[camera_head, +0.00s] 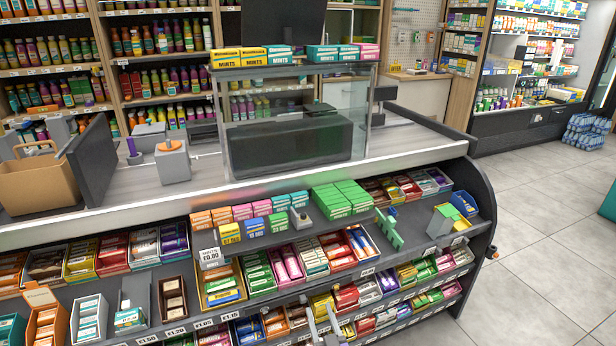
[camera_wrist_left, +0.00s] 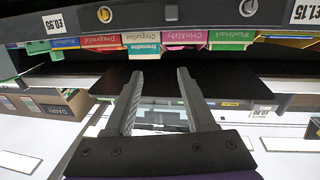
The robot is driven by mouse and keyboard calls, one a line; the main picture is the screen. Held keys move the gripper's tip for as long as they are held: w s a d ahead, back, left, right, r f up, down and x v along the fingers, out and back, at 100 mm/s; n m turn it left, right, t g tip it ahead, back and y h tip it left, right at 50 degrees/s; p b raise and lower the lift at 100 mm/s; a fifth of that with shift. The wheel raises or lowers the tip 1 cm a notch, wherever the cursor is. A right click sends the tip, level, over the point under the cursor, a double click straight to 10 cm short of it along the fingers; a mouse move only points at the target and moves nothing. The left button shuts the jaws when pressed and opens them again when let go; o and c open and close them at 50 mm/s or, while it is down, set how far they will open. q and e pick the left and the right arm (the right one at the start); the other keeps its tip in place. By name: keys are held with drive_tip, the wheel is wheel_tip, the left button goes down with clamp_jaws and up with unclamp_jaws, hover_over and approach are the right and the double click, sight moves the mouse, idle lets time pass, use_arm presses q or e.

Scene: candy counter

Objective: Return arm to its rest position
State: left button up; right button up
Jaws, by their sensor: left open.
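My left gripper (camera_head: 324,322) shows at the bottom edge of the head view, in front of the lower candy shelf. In the left wrist view the gripper (camera_wrist_left: 160,78) has its two grey fingers apart, with nothing between them. The left wrist view is upside down. A shelf edge with price tags and a row of candy boxes (camera_wrist_left: 142,42) show beyond the fingertips. Most of my left arm is out of the head view. My right gripper is not seen.
The candy shelves (camera_head: 330,250) hold several rows of packets close to the gripper. The counter (camera_head: 400,150) above has a glass screen, mint boxes (camera_head: 240,57) and a brown basket (camera_head: 38,180). Open tiled floor (camera_head: 540,250) lies at the right.

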use_arm(q)
wheel_tip(320, 180, up, 10)
drive_tip(key=a+m+h, duration=0.2)
drive_tip(key=m+h, duration=0.1)
drive_tip(key=h, duration=0.3)
drive_tip(key=s+a+r+m+g+h, duration=0.3)
drive_tip(key=s, duration=0.2)
drive_tip(key=s+a+f+n+g+y, duration=0.1)
drive_tip(key=s+a+f+g+y, duration=0.2)
drive_tip(key=s+a, duration=0.5)
drive_tip(key=s+a+f+n+g, duration=0.1)
drive_tip(key=s+a+f+g, duration=0.25)
drive_tip(key=s, duration=0.95)
drive_tip(key=s+a+f+n+g+y, duration=0.1)
drive_tip(key=s+a+f+g+y, duration=0.25)
drive_tip(key=s, duration=0.65)
wheel_tip(320, 180, up, 22)
drive_tip(key=w+a+h+p, duration=0.1)
drive_tip(key=w+h+p, duration=0.1)
drive_tip(key=p, duration=1.7)
drive_tip(key=shift+w+a+r, duration=0.2)
drive_tip(key=shift+w, duration=0.1)
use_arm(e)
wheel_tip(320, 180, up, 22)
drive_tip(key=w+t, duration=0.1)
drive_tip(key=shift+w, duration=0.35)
